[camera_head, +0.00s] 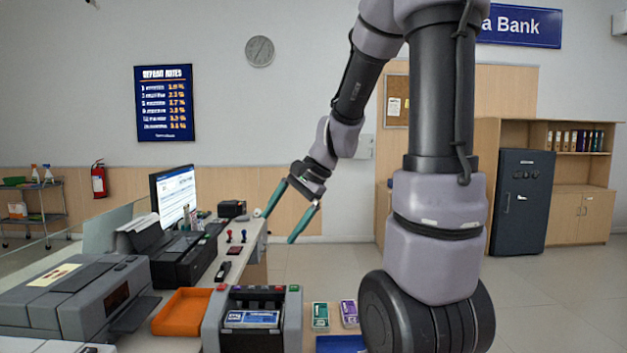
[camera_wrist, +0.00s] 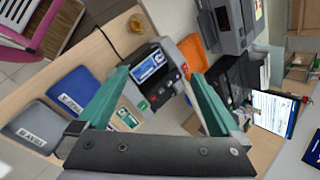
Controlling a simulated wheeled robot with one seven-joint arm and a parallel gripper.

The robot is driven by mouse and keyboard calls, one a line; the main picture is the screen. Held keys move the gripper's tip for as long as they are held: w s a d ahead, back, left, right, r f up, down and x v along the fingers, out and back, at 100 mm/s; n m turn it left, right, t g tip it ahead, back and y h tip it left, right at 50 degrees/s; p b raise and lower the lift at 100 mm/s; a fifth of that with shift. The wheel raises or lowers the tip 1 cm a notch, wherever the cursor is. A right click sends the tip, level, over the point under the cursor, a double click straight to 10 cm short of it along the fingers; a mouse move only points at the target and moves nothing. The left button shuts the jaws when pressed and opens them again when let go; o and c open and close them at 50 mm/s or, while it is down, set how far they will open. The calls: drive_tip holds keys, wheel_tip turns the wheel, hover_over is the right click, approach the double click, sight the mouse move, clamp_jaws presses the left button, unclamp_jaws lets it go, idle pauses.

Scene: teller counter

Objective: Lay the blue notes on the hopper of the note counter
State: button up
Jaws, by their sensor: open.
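The note counter (camera_head: 293,325) is a grey machine with coloured buttons along its top, at the lower middle of the head view; it also shows in the wrist view (camera_wrist: 192,52). The blue notes (camera_head: 251,319), a bundle with a white label, lie in its dark hopper, and they show in the wrist view (camera_wrist: 149,66) too. They look flat, between the side walls. My gripper (camera_head: 279,226) is open and empty, with green fingers spread, raised above the counter and apart from the notes. In the wrist view its fingers (camera_wrist: 157,75) frame the hopper from a distance.
A green bundle (camera_head: 320,316) and a purple bundle (camera_head: 349,313) lie right of the counter, near a blue tray (camera_head: 340,345). An orange tray (camera_head: 183,312) and a grey printer (camera_head: 75,300) stand to its left. A monitor (camera_head: 174,195) stands farther back.

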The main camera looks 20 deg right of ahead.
drive_tip(key=s+d+r+n+t+h, duration=0.2)
drive_tip(key=s+r+n, duration=0.5)
drive_tip(key=s+r, duration=0.4)
drive_tip(key=shift+s+d+t+h, duration=0.15)
drive_tip(key=shift+s+t+h, duration=0.55)
drive_tip(key=shift+t+h, duration=0.25)
